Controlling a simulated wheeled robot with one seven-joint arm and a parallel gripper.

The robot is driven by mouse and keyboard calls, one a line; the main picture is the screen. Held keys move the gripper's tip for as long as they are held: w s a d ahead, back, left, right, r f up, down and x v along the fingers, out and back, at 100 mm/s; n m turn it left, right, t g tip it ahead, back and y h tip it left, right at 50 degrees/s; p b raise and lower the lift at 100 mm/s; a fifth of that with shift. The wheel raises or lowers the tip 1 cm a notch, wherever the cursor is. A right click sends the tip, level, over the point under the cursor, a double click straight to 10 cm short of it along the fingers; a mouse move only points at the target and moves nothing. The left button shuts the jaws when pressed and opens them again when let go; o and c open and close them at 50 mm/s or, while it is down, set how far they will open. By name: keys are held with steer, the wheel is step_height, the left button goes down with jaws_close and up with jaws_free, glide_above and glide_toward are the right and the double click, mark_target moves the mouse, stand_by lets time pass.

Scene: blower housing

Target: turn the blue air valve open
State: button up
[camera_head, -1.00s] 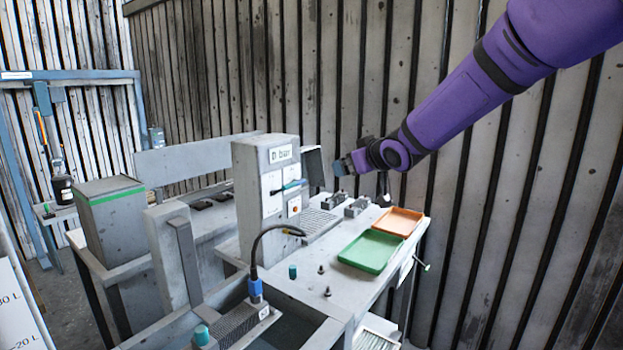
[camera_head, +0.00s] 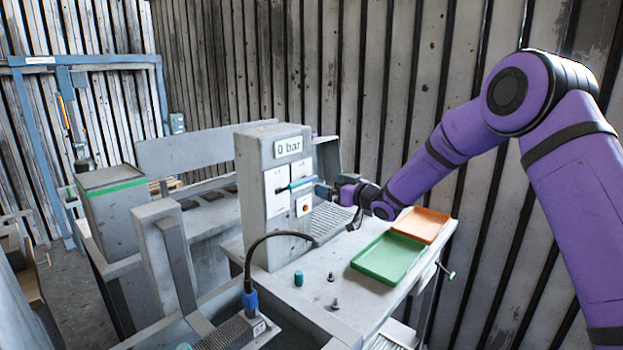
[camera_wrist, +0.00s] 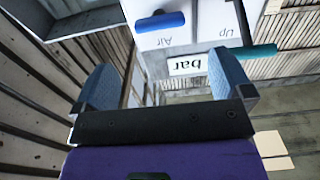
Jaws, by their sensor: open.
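The blue air valve handle (camera_wrist: 160,22) lies level across a white panel in the wrist view, beside the upside-down label "Air". In the head view a blue handle (camera_head: 301,183) shows on the front of the grey housing (camera_head: 254,212). My gripper (camera_head: 323,190) is just to the right of it there. In the wrist view my gripper (camera_wrist: 162,66) has its two blue fingers wide apart with nothing between them. The handle is ahead of the fingertips, apart from them. The display (camera_head: 288,146) reads "0 bar".
A teal handle (camera_wrist: 252,52) marked "Up" is close to the right finger in the wrist view. Below my arm are a green tray (camera_head: 388,258) and an orange tray (camera_head: 421,225). A black curved hose (camera_head: 262,240) rises in front of the housing.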

mark_target(311, 179)
steer(key=x, duration=0.9)
steer(key=shift+w+a, duration=0.15)
steer(key=c, duration=0.9)
